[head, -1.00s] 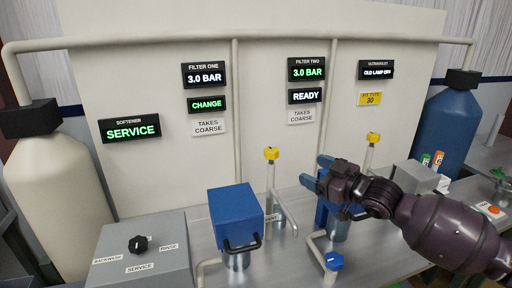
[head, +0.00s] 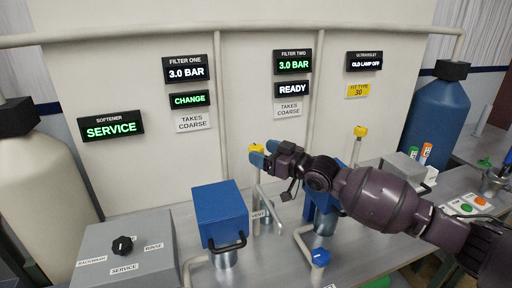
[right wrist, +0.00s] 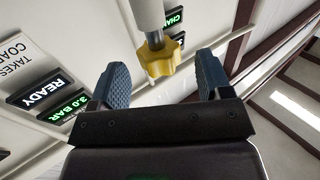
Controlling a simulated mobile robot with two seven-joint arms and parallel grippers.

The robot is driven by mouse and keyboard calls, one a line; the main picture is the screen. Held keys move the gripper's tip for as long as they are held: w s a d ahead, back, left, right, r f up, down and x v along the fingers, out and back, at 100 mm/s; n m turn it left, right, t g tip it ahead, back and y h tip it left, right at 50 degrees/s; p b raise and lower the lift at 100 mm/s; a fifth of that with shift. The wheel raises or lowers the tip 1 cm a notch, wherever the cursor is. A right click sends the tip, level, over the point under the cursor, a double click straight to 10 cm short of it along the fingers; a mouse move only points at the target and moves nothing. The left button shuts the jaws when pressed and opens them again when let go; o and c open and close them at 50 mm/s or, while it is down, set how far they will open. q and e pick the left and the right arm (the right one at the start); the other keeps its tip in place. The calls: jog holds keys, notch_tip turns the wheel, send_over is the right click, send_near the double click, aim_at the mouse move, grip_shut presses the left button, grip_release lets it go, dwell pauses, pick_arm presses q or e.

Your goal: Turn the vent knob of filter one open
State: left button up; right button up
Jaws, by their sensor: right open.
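The vent knob of filter one is a yellow lobed knob (head: 256,148) on top of a pale upright pipe, right of the blue-topped filter housing (head: 220,212). My right gripper (head: 262,154) is at the knob in the head view and partly overlaps it. In the right wrist view the yellow knob (right wrist: 158,58) shows between and a little beyond the two blue fingertips (right wrist: 160,78), with a gap on each side. The right gripper is open and holds nothing. The filter one displays (head: 187,68) read 3.0 BAR and CHANGE. My left gripper is not in view.
A second yellow knob (head: 360,132) stands on a pipe behind my right forearm. A blue valve knob (head: 320,257) is in front. The grey softener box (head: 122,248) with a black dial is at left. Filter two's housing is partly hidden by my arm.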

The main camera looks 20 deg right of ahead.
aim_at(263, 152)
jog(key=shift+x, duration=1.55)
jog(key=c, duration=0.9)
